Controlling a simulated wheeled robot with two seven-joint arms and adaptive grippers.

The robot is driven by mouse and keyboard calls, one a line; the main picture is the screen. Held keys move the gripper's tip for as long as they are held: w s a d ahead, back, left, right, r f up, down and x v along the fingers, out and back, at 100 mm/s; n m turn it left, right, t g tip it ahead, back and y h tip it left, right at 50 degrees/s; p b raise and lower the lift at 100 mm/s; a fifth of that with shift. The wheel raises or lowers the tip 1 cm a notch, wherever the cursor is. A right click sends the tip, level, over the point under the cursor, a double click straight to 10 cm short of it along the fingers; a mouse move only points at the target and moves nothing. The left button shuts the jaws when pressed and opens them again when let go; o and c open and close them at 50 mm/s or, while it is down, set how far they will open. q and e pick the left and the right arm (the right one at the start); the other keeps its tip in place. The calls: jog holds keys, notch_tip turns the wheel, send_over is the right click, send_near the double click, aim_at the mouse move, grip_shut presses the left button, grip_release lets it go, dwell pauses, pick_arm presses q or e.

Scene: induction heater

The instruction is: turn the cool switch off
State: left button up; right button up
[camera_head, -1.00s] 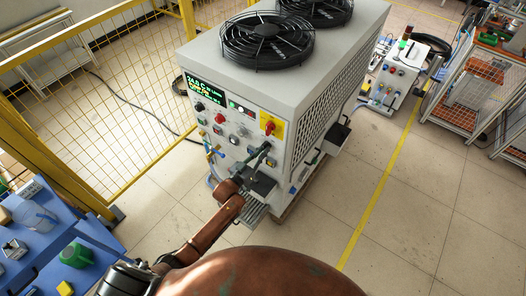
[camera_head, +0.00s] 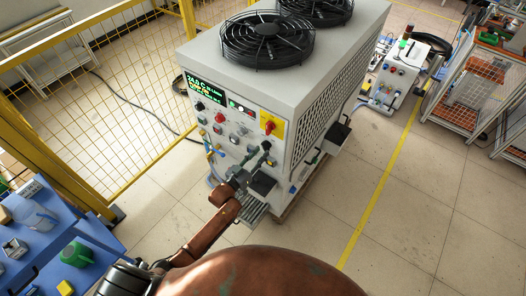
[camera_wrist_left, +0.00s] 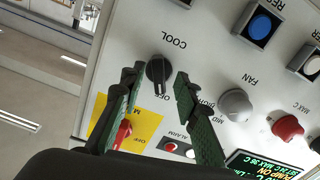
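The cool switch is a black rotary knob (camera_wrist_left: 158,72) beside the upside-down word COOL in the left wrist view. Its grip bar runs nearly up and down in that picture, with small lettering at its lower end. In the head view the knob (camera_head: 266,146) is at the lower right of the cabinet's front panel. My left gripper (camera_wrist_left: 160,76) is open, its two green-grey fingers on either side of the knob in the picture, with gaps visible. Whether the tips reach around it in depth I cannot tell. The left gripper (camera_head: 254,158) also shows at the panel in the head view. My right gripper is not in view.
A red switch on a yellow plate (camera_wrist_left: 147,124) sits close to the left fingers. A grey FAN knob (camera_wrist_left: 236,104), a red knob (camera_wrist_left: 287,127) and a blue button (camera_wrist_left: 261,26) are nearby. The cabinet (camera_head: 300,75) stands on open floor beside a yellow mesh fence (camera_head: 125,100).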

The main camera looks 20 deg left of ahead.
pick_arm(q)
jog(key=v, duration=0.9)
jog(key=shift+s, duration=0.3)
jog(key=shift+r, duration=0.1)
jog(key=n+p, duration=0.2)
jog(key=n, duration=0.2)
send_near(266, 146)
jog(key=x, duration=0.8)
jog(key=shift+a+f+b, duration=0.3)
jog(key=shift+c, duration=0.4)
grip_shut()
